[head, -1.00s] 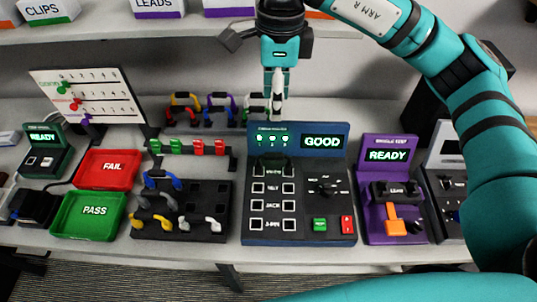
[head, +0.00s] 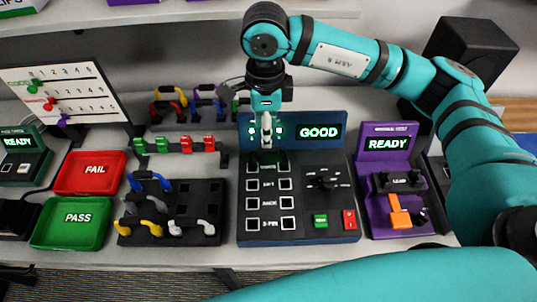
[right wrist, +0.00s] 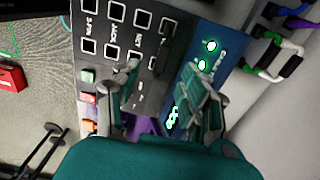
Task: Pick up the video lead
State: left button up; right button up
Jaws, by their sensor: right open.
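A dark lead (head: 281,160), the likely video lead, sits across the top row of the blue-fronted tester (head: 330,222). It is black on black and partly hidden by my fingers, so its outline is unclear. My right gripper (head: 266,143) points down over that row, its fingertips close to the lead. In the right wrist view the two fingers (right wrist: 162,75) stand apart, with the dark lead (right wrist: 160,58) just beyond them. I cannot tell whether they touch it. My left gripper is not in view.
The tester's screen (head: 319,132) reads GOOD. A purple station (head: 388,143) reading READY stands to its right. To the left are a rack (head: 203,191) with coloured leads, a red FAIL tray (head: 113,170) and a green PASS tray (head: 97,236). A lead rack (head: 183,125) stands behind.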

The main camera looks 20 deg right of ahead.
aim_at(266, 150)
notch_tip(266, 150, down, 3)
jog(key=shift+w+p, duration=0.1)
jog(key=shift+p, duration=0.2)
jog(key=f+p, duration=0.1)
jog(key=f, duration=0.2)
jog(key=f+p, duration=0.1)
jog(key=shift+w+d+f+p, duration=0.1)
jog(key=shift+d+f+p, duration=0.25)
jog(key=shift+f, duration=0.3)
grip_shut()
